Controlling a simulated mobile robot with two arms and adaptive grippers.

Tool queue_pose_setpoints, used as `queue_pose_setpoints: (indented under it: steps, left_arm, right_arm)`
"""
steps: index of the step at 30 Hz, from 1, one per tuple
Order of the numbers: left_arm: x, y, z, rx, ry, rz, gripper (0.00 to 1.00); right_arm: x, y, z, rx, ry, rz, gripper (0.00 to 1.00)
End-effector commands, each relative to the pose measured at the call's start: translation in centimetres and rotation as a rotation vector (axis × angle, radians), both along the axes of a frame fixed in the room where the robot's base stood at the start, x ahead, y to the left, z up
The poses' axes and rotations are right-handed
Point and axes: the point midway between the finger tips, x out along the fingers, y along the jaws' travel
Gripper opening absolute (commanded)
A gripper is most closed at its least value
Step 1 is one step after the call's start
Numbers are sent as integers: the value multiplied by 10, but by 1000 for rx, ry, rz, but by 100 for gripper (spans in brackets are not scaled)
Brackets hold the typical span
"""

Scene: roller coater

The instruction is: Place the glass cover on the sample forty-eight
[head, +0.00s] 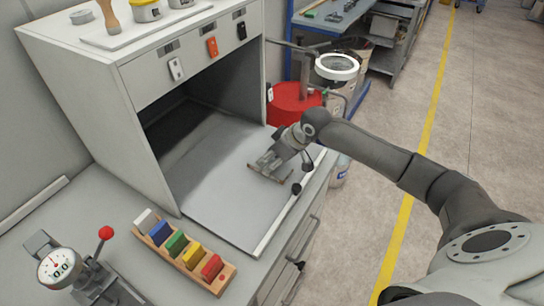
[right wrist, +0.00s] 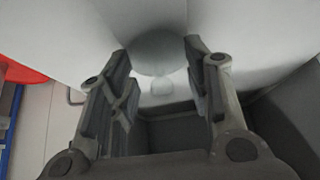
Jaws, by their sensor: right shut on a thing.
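My right gripper (head: 266,168) is low over the front right part of the grey work surface, in front of the open cabinet. In the right wrist view its two fingers (right wrist: 160,62) are spread on either side of a pale, see-through rounded thing with a small knob, which looks like the glass cover (right wrist: 156,50). The gripper is shut on this cover. In the head view I cannot make out the cover, as the gripper hides it or it is too clear. I cannot identify sample forty-eight in either view. My left gripper is not in view.
The cabinet (head: 140,75) with coloured switches stands behind the grey surface (head: 225,200). A wooden rack (head: 185,252) of coloured blocks and a dial gauge (head: 60,268) with a red-knobbed lever are at the front left.

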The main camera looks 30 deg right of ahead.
Motion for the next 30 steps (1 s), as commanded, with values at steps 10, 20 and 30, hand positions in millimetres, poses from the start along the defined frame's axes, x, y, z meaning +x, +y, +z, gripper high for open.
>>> queue_pose_setpoints:
  steps: [10, 20, 30]
  left_arm:
    - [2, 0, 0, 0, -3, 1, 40]
    - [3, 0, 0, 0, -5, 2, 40]
    - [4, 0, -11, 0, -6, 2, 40]
  right_arm:
    - [0, 0, -2, 0, 0, -1, 66]
    - [0, -1, 2, 0, -1, -1, 66]
    - [-29, -17, 50, -4, -2, 0, 66]
